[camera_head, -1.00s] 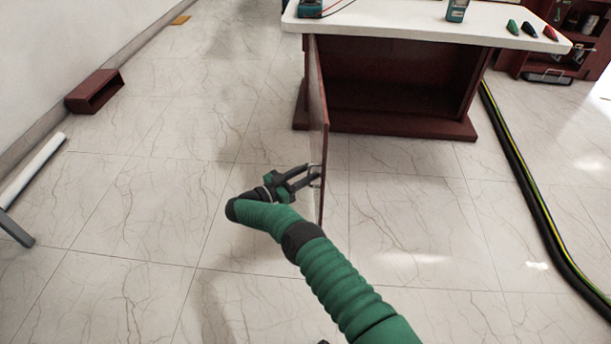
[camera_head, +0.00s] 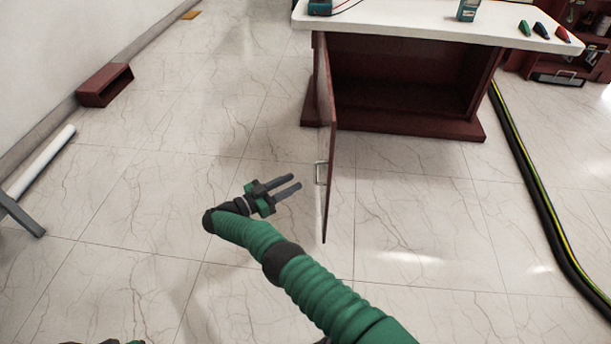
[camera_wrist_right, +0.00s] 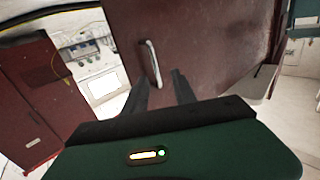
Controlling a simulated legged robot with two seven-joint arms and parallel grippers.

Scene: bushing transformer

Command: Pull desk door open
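The dark red desk door (camera_head: 329,120) stands swung wide open, edge toward me, hinged at the desk's left front. Its metal handle (camera_head: 320,172) is on the door's left face, and the handle also shows in the right wrist view (camera_wrist_right: 152,64). My right gripper (camera_head: 293,183) is open and empty, a short gap to the left of the handle. Its two dark fingers (camera_wrist_right: 163,88) point toward the door in the right wrist view. The desk (camera_head: 400,125) has a white top and an open, dark interior. A small part at the bottom left of the head view may be my left gripper.
A red open box (camera_head: 105,86) lies by the left wall. A white tube (camera_head: 42,160) is at the left. A black and yellow cable (camera_head: 530,180) runs along the floor at the right. Marble floor around the door is clear.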

